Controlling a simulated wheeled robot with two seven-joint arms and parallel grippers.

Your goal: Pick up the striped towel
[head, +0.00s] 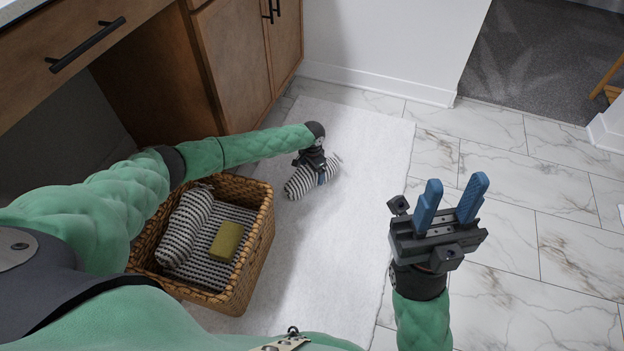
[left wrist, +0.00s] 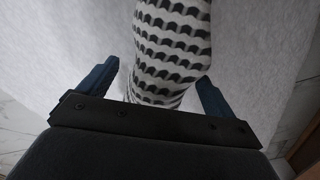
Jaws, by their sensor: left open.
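A rolled striped towel (head: 301,184), black and white, lies on the white bath mat (head: 357,129). My left gripper (head: 322,178) is over the towel in the head view and hides part of it. In the left wrist view the striped towel (left wrist: 174,45) runs between the two blue fingers of my left gripper (left wrist: 160,85). The fingers are open, one on either side, with a gap beside the left one. My right gripper (head: 450,202) is raised over the tiled floor with its two blue fingers apart and nothing between them.
A wooden vanity cabinet (head: 240,55) borders the left. Marble-look tile (head: 500,240) is clear at right.

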